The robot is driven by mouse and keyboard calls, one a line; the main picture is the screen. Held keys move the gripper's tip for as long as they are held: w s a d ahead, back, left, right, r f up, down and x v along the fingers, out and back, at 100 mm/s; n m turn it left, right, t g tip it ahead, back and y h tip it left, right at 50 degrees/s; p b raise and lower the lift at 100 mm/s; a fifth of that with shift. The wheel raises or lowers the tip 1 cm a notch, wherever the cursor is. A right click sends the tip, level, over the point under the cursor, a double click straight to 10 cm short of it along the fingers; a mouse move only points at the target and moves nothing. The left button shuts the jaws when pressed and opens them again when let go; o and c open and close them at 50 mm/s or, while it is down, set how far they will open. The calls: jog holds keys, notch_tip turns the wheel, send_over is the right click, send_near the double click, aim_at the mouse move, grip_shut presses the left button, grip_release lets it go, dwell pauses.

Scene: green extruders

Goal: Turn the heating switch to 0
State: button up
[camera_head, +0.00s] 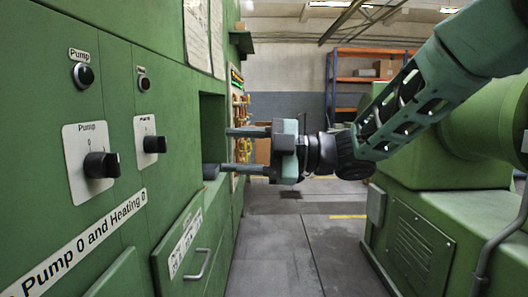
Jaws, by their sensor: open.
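Two black rotary switches sit on white plates on the green panel at the left. The nearer switch (100,165) has a plate labelled "Pump". The farther switch (154,144) has a plate whose label is too small to read; it may be the heating switch. Its exact setting cannot be made out. My gripper (229,150) is open and empty, right of both switches and apart from them. Its two fingers point left toward the panel, one above the other, in front of a recess.
Two black round knobs (83,75) (144,83) sit above the switches. A strip (75,250) reads "Pump 0 and Heating 0". A drawer with a handle (203,264) is below. Green machinery (440,215) stands right. The aisle floor (290,250) between is clear.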

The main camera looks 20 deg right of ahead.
jog(key=shift+v, duration=2.25)
jog(key=w+a+f+m+t+h, duration=0.3)
jog(key=a+f+m+t+h, duration=0.15)
jog(key=f+m+h, duration=0.45)
jog(key=s+f+m+g+h, duration=0.6)
jog(key=s+f+m+g, duration=0.1)
jog(key=s+f, duration=0.7)
jog(key=s+d+f+m+g+h, duration=0.15)
jog(key=s+g, duration=0.25)
jog(key=s, duration=0.8)
notch_tip(320, 180, up, 15)
jog(key=s+p, duration=0.1)
jog(key=p, duration=1.4)
jog(key=shift+p, duration=0.35)
